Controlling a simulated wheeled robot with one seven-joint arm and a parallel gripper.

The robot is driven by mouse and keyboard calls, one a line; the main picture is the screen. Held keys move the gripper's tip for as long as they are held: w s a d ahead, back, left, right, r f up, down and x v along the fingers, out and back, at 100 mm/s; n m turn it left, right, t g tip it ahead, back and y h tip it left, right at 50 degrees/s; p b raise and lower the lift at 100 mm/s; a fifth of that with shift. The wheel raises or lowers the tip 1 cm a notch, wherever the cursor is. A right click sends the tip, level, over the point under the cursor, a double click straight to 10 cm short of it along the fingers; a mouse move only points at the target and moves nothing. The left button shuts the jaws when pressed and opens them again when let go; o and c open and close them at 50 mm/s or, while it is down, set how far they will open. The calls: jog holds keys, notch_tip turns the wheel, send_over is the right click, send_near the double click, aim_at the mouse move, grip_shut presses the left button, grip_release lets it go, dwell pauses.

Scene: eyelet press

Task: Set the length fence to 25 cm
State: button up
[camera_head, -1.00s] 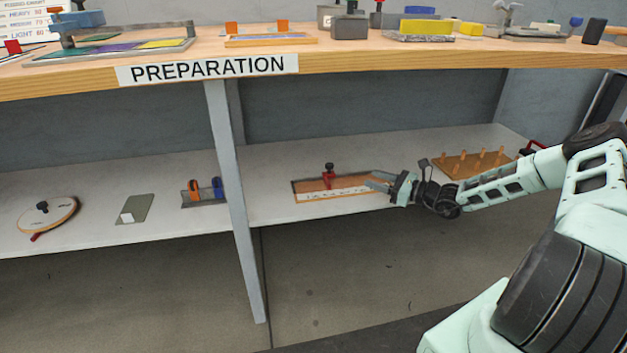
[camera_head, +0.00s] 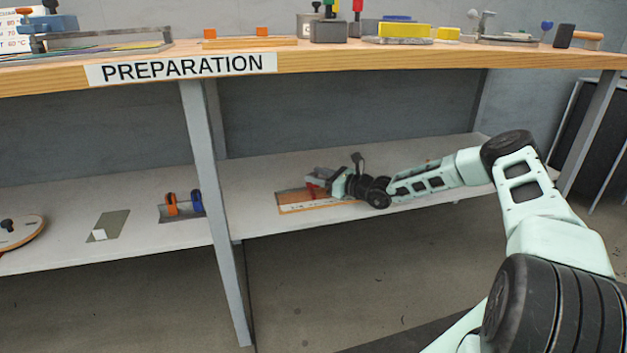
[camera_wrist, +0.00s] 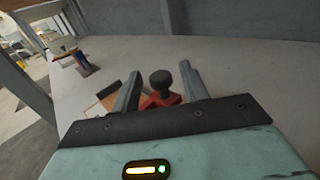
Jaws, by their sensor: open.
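The length fence is a red slider with a black knob (camera_wrist: 161,80), on a wooden board with a white scale strip (camera_head: 310,206) on the lower shelf. In the wrist view the red slider (camera_wrist: 160,100) and its knob stand between the two fingers of my gripper (camera_wrist: 158,78). The fingers are open, one on each side, and I cannot tell whether either touches it. In the head view my gripper (camera_head: 316,178) is low over the board and hides most of the fence. The scale numbers are too small to read.
A grey shelf post (camera_head: 215,200) stands left of the board. Left of it are a holder with orange and blue rings (camera_head: 184,204), a grey plate with a white block (camera_head: 108,227) and a round disc (camera_head: 18,230). The wooden worktop (camera_head: 330,61) overhangs the shelf.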

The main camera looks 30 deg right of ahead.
jog(key=shift+x, duration=0.9)
grip_shut()
jog(key=s+d, duration=0.1)
jog(key=d, duration=0.4)
jog(key=s+d+p, duration=0.1)
jog(key=s+d, duration=0.1)
jog(key=d, duration=0.3)
jog(key=s+d+p, duration=0.1)
jog(key=d, duration=0.4)
jog(key=shift+s, duration=0.2)
grip_release()
jog(key=p+v, duration=0.4)
jog(key=v, duration=1.3)
jog(key=shift+s+d, duration=0.1)
jog(key=shift+s, duration=0.1)
